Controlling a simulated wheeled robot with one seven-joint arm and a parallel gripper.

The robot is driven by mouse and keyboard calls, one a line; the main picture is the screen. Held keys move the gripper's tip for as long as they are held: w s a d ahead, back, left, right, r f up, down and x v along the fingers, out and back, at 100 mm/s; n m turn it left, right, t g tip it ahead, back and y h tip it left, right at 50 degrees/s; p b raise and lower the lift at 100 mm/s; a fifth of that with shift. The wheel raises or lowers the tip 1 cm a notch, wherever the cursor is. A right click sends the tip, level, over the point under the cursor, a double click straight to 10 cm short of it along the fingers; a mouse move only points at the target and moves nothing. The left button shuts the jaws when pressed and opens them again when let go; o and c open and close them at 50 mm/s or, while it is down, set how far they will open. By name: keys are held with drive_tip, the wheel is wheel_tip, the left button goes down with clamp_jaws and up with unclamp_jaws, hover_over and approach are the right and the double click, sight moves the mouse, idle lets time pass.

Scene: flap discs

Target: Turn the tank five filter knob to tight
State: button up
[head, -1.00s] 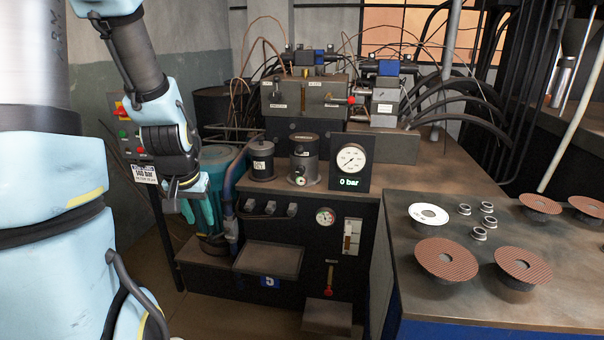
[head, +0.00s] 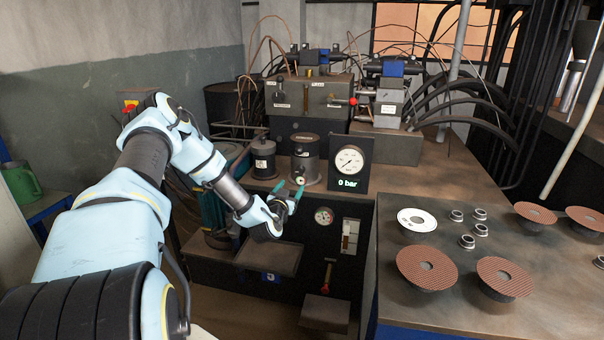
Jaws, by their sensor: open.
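The tank marked with a blue 5 plate (head: 270,277) is the dark hydraulic unit in the middle. A dark filter canister (head: 305,150) stands on its top, with a small round pale face with green (head: 301,180) low on its front; this looks like the filter knob, but its setting is too small to read. My gripper (head: 289,188) is open, its two teal fingers pointing up towards the canister's front. The fingertips are just left of and below the pale face in the picture. I cannot tell whether they touch anything.
A second canister (head: 263,158) stands just left, and a gauge panel (head: 349,165) reading 0 bar just right. A small dial (head: 323,216) and a red-handled lever (head: 328,275) are on the front below. A bench (head: 450,275) with flap discs is at right.

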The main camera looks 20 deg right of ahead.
sight(299, 172)
drive_tip(key=shift+t, duration=0.3)
drive_tip(key=p+x, duration=0.2)
drive_tip(key=x, duration=0.9)
drive_tip(key=shift+a+p, duration=0.1)
drive_tip(key=shift+p, duration=0.25)
clamp_jaws()
